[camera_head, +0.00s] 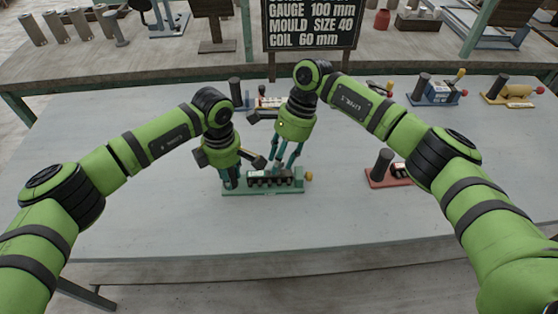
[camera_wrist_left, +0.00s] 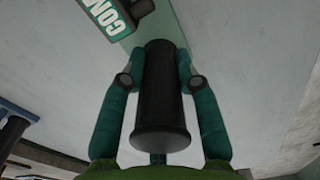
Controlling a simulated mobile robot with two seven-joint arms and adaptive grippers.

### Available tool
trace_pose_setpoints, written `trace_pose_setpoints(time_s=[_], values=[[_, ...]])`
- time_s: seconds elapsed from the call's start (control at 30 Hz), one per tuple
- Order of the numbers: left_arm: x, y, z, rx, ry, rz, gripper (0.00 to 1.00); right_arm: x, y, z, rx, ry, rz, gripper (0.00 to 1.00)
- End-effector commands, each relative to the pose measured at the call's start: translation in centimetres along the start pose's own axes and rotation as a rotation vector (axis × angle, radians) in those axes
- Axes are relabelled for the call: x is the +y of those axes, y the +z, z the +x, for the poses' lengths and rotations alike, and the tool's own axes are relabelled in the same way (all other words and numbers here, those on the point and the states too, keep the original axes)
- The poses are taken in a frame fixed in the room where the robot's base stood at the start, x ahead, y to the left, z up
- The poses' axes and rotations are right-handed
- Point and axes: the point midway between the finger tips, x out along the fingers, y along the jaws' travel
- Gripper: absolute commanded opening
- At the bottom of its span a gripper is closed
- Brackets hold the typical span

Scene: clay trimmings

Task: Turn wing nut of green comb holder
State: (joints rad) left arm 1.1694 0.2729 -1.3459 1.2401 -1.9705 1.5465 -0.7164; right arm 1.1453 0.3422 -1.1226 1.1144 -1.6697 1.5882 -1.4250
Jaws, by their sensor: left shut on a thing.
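The green comb holder (camera_head: 292,189) stands on the grey-blue table between my arms. It has a dark comb block with a pale label and a yellow wing nut (camera_head: 309,176) at its right end. My left gripper (camera_head: 231,182) is shut on the dark upright post at the holder's left end. In the left wrist view the black post (camera_wrist_left: 160,95) stands between the teal fingers, beside a green label plate (camera_wrist_left: 112,18). My right gripper (camera_head: 286,166) points down over the right part of the comb block, left of the wing nut. Its fingers look apart and empty.
A red holder (camera_head: 377,182) stands to the right, partly behind my right arm. A blue holder (camera_head: 437,93) and a yellow holder (camera_head: 511,97) stand at the back right, with others behind my grippers. A dark sign (camera_head: 311,24) stands at the back. The table's front is clear.

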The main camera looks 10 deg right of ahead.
Motion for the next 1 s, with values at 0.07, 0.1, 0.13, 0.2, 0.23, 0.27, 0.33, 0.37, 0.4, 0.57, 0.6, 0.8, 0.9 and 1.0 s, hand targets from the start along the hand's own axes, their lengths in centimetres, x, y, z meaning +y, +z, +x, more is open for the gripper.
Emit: trace_pose_setpoints(time_s=[0.07, 0.1, 0.13, 0.2, 0.23, 0.27, 0.33, 0.37, 0.4, 0.57, 0.6, 0.8, 0.9, 1.0], values=[[-0.03, -0.02, 0.08, 0.001, -0.001, 0.001, 0.0, 0.01, 0.04, 0.71, -0.001, 0.001, 0.0, 0.4], [-0.03, -0.02, 0.08, 0.001, -0.001, 0.001, 0.0, 0.0, 0.05, 0.92, -0.001, 0.001, -0.001, 0.4], [-0.03, -0.01, 0.08, 0.001, -0.001, 0.001, 0.0, -0.01, 0.05, 1.04, -0.001, 0.0, -0.001, 0.4], [-0.04, -0.02, 0.08, 0.0, -0.001, 0.001, 0.0, -0.01, 0.04, 1.21, -0.001, 0.0, -0.001, 0.4], [-0.04, -0.02, 0.08, 0.0, -0.001, 0.001, 0.0, -0.02, 0.03, 1.24, -0.001, 0.0, -0.001, 0.4], [-0.04, -0.02, 0.08, 0.0, -0.001, 0.001, 0.0, -0.02, 0.03, 1.25, 0.0, 0.0, -0.001, 0.4], [-0.04, -0.01, 0.08, 0.0, -0.001, 0.001, 0.0, -0.02, 0.02, 1.24, 0.0, 0.0, -0.001, 0.4], [-0.04, -0.01, 0.08, 0.0, -0.001, 0.001, 0.0, -0.02, 0.02, 1.24, 0.0, 0.0, -0.001, 0.4], [-0.04, -0.01, 0.09, 0.0, -0.001, 0.0, 0.0, -0.02, 0.02, 1.23, 0.0, 0.0, -0.001, 0.4], [-0.04, -0.02, 0.09, 0.0, -0.001, 0.0, 0.0, -0.01, 0.02, 1.21, 0.0, 0.0, -0.001, 0.0], [-0.04, -0.02, 0.09, 0.0, -0.001, 0.0, 0.0, -0.01, 0.02, 1.2, 0.0, 0.0, -0.001, 0.0], [-0.04, -0.02, 0.09, 0.0, -0.001, 0.0, 0.0, -0.01, 0.01, 1.19, 0.0, -0.001, 0.002, 0.0], [-0.04, -0.02, 0.09, 0.001, -0.001, 0.0, 0.0, 0.0, 0.0, 1.18, 0.001, -0.007, 0.015, 0.0], [-0.04, -0.03, 0.09, 0.001, -0.001, 0.0, 0.0, 0.04, -0.05, 1.18, 0.002, -0.018, 0.042, 0.0]])
